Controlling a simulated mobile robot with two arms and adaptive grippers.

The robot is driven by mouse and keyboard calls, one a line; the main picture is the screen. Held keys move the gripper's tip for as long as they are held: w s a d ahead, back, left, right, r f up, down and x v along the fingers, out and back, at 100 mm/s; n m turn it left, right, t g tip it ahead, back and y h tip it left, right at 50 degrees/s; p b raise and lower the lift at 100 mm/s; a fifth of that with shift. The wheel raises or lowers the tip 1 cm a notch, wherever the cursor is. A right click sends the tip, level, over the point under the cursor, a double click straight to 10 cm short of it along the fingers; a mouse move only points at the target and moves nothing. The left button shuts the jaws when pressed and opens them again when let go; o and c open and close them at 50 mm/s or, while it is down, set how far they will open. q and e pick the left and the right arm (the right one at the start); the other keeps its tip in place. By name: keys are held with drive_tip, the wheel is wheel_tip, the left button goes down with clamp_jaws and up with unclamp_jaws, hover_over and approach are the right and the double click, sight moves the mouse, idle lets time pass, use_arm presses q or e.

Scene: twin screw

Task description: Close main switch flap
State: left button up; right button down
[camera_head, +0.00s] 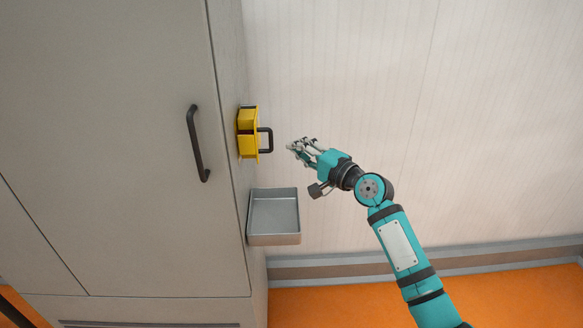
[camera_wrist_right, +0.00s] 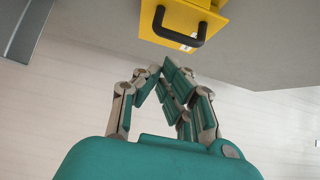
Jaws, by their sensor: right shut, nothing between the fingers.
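The main switch flap (camera_head: 248,133) is a yellow box-like part with a black handle (camera_head: 266,140), mounted on the side of the grey cabinet. In the right wrist view the yellow flap (camera_wrist_right: 211,20) and its black handle (camera_wrist_right: 178,38) show at the top, beyond the fingertips. My right gripper (camera_head: 292,146) is just to the right of the handle in the head view, apart from it. Its fingers are shut and empty, and they also show in the right wrist view (camera_wrist_right: 162,68). Whether the flap stands open is hard to tell. My left gripper is not in view.
The tall grey cabinet (camera_head: 110,110) fills the left, with a black door handle (camera_head: 197,143) on its front. A grey metal tray (camera_head: 274,239) juts from its side below the flap. The space right of the cabinet is free up to the pale wall (camera_head: 480,110).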

drive_tip(key=s+a, duration=0.6)
drive_tip(key=s, duration=0.2)
drive_tip(key=s+d+f+n+g+h, duration=0.2)
drive_tip(key=s+d+f+n, duration=0.1)
drive_tip(key=s+f, duration=0.5)
drive_tip(key=s+d+f+n+g+h, duration=0.3)
drive_tip(key=s+f, duration=0.3)
drive_tip(key=f, duration=0.5)
drive_tip(key=s+d+f+n+g+h, duration=0.2)
drive_tip(key=s+d+f, duration=0.15)
drive_tip(key=s, duration=0.45)
drive_tip(key=s+d+f+n+g+h, duration=0.2)
drive_tip(key=s+d+f, duration=0.15)
drive_tip(key=s, duration=0.45)
drive_tip(key=s+d+f+n+g+h, duration=0.2)
drive_tip(key=s+d, duration=0.2)
drive_tip(key=s, duration=0.3)
drive_tip(key=s+f+g+b, duration=0.1)
drive_tip(key=s+f+b, duration=0.2)
drive_tip(key=f, duration=2.7)
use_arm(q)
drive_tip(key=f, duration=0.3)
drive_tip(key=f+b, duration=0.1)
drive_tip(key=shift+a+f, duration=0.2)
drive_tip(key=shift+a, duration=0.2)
use_arm(e)
drive_tip(key=s+d+f+g, duration=0.1)
drive_tip(key=s+d+f, duration=0.2)
drive_tip(key=s+f, duration=1.3)
drive_tip(key=shift+n, duration=0.4)
